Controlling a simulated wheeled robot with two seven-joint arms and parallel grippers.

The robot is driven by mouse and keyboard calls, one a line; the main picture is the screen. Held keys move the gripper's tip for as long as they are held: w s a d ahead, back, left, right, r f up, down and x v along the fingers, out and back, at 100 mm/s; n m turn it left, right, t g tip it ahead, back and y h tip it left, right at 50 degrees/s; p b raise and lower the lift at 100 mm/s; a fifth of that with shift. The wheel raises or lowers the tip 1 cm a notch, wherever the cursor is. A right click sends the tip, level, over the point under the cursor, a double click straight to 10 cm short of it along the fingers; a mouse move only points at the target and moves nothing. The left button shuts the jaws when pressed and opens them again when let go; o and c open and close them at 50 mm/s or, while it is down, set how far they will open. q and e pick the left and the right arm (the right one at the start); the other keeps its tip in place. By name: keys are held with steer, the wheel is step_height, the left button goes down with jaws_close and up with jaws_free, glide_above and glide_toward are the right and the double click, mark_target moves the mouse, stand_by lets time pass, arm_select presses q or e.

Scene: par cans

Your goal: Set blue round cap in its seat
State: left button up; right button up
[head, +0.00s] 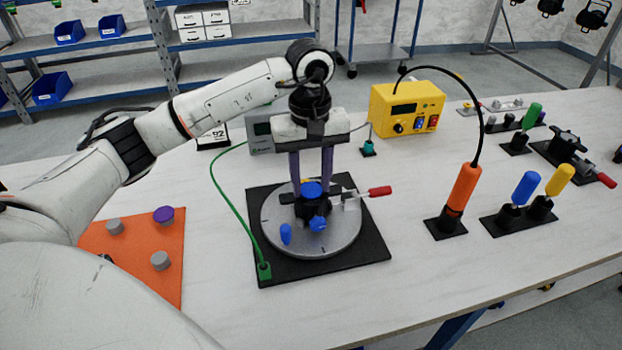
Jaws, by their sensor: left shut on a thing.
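The blue round cap (311,188) is between the fingertips of my left gripper (312,186), which points straight down and is shut on it. The cap is at the top of a black fixture (312,208) on a round grey plate (272,222). I cannot tell whether the cap touches the fixture. The seat itself is hidden by the cap and fingers. A blue star-like knob (318,224) is on the fixture's front, and a blue upright peg (286,234) stands on the plate. My right gripper is not in view.
A red-handled clamp (379,191) is right of the fixture. A black mat (375,248) lies under the plate, with a green cable (218,185) at its left. An orange mat (172,248) holds a purple cap (163,214). An orange tool (463,187) stands right.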

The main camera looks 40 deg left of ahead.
arm_select(q)
steer(key=shift+s+d+f, duration=0.15)
stand_by(0.6)
steer(key=o, duration=0.7)
steer(key=shift+s+f, duration=0.1)
steer(key=shift+f, duration=0.05)
steer(key=o, duration=0.5)
steer(key=shift+c, duration=0.2)
steer(key=shift+r, duration=0.25)
step_height(320, 180, up, 10)
steer(key=shift+r, duration=0.25)
